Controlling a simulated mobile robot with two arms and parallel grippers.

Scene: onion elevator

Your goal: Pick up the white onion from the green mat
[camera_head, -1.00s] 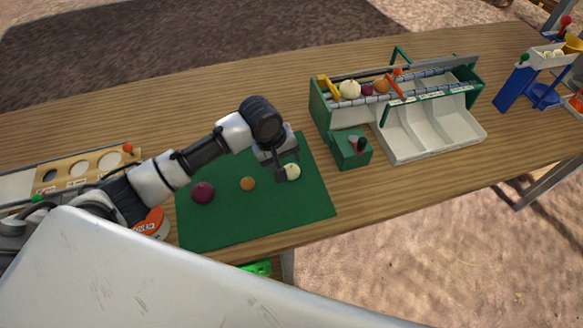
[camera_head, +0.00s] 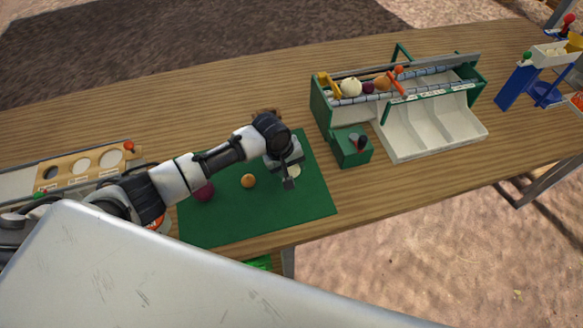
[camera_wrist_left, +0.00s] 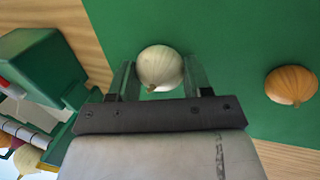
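The white onion (camera_wrist_left: 160,67) sits on the green mat (camera_head: 240,218), near its right side. In the head view only a part of the white onion (camera_head: 296,171) shows beside my gripper. My left gripper (camera_head: 289,183) is low over the mat at the white onion. In the left wrist view its two fingers (camera_wrist_left: 160,82) are apart, one on each side of the onion; a narrow gap seems to show, but contact is hard to tell. An orange-brown onion (camera_head: 248,181) and a purple onion (camera_head: 204,191) also lie on the mat. My right gripper is out of view.
A green box with a dark red knob (camera_head: 352,147) stands just right of the mat. Behind it is a sorting machine with white chutes (camera_head: 430,127) and several onions on top. A wooden board with round holes (camera_head: 82,166) lies at the left. The mat's front is clear.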

